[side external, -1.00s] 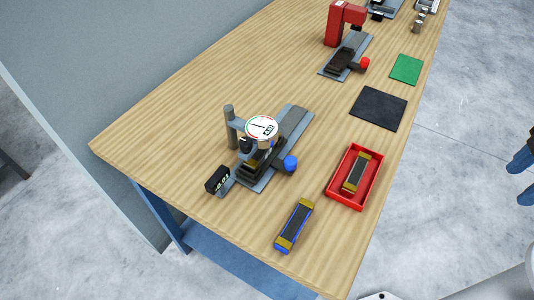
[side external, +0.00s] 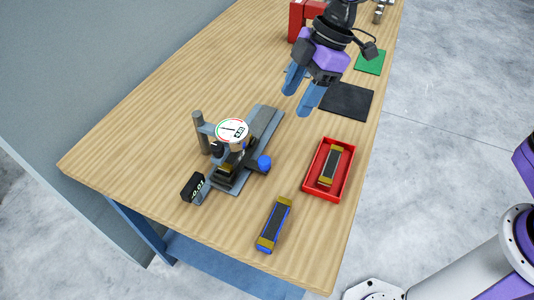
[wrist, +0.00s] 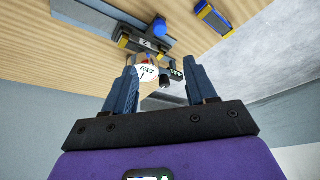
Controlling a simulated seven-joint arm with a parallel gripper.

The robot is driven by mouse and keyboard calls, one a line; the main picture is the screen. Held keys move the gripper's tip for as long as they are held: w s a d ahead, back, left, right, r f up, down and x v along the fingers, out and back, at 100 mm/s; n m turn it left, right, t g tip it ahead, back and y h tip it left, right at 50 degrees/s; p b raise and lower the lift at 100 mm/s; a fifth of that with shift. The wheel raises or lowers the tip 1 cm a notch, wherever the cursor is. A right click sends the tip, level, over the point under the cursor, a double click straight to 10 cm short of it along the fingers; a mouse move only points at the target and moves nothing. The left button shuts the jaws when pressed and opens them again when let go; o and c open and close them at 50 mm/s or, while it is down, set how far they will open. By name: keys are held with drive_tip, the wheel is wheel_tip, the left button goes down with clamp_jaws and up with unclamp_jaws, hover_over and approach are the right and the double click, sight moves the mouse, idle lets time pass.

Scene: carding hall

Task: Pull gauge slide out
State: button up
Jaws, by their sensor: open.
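The gauge stands at the near left of the bench, with a white dial (side external: 232,131) on a grey post (side external: 201,132). Under the dial is a dark slide (side external: 229,178) on a grey rail (side external: 264,121). A blue knob (side external: 264,162) sticks out at the slide's right side. The knob also shows near the top of the wrist view (wrist: 160,28). My gripper (side external: 297,102) is open and empty, above the bench beyond the gauge and to its right, apart from the knob. In the wrist view the dial (wrist: 147,74) appears between the fingers.
A black readout (side external: 193,187) stands beside the gauge. A red tray (side external: 347,184) holds a brass-ended block (side external: 330,165); a blue block (side external: 273,224) lies nearer. A black mat (side external: 345,101), green mat (side external: 370,62) and red fixture (side external: 299,19) are farther back. The left bench is clear.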

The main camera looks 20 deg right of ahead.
sight(265, 159)
drive_tip(key=x, duration=1.7)
drive_tip(key=shift+f, duration=0.1)
clamp_jaws()
drive_tip(key=w+d, duration=0.9)
